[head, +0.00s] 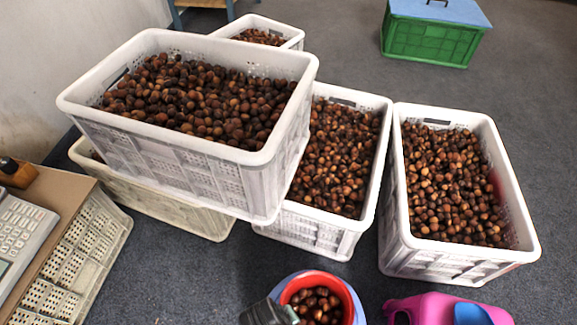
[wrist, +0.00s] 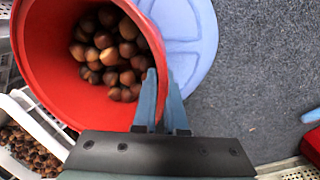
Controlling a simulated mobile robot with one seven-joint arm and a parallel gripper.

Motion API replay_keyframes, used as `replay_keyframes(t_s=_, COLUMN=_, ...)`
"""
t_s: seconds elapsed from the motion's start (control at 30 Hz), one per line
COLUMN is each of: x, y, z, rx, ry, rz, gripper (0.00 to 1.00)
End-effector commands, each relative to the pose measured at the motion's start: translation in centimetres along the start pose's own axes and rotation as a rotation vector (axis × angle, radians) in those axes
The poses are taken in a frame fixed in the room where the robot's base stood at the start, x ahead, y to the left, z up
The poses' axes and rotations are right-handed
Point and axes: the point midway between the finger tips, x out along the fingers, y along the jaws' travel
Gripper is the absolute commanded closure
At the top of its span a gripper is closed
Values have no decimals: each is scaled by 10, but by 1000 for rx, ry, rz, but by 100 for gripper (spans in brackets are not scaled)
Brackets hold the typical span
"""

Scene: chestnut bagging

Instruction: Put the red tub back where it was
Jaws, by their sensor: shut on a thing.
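The red tub (head: 319,277), with chestnuts inside, is at the bottom centre of the head view. It also fills the upper left of the wrist view (wrist: 45,65). My gripper (head: 291,313) is shut on the tub's rim; in the wrist view its two fingers (wrist: 165,98) pinch the wall. A round light-blue stool top (wrist: 195,40) shows beneath and beside the tub. I cannot tell whether the tub's base touches it. The tub's underside is hidden.
White crates of chestnuts stand behind, one (head: 180,155) stacked highest at left and one (head: 395,230) at right. A pink container (head: 440,308) is close to the tub's right. A table with a scale (head: 20,235) is at left. Carpet is clear at far right.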

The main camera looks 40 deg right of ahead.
Motion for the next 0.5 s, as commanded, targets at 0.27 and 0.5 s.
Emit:
replay_keyframes(t_s=0.27, x=2, y=0, z=0, rx=0, ry=0, rz=0, gripper=62)
replay_keyframes(t_s=0.5, x=2, y=0, z=0, rx=0, ry=-1, rz=0, gripper=61)
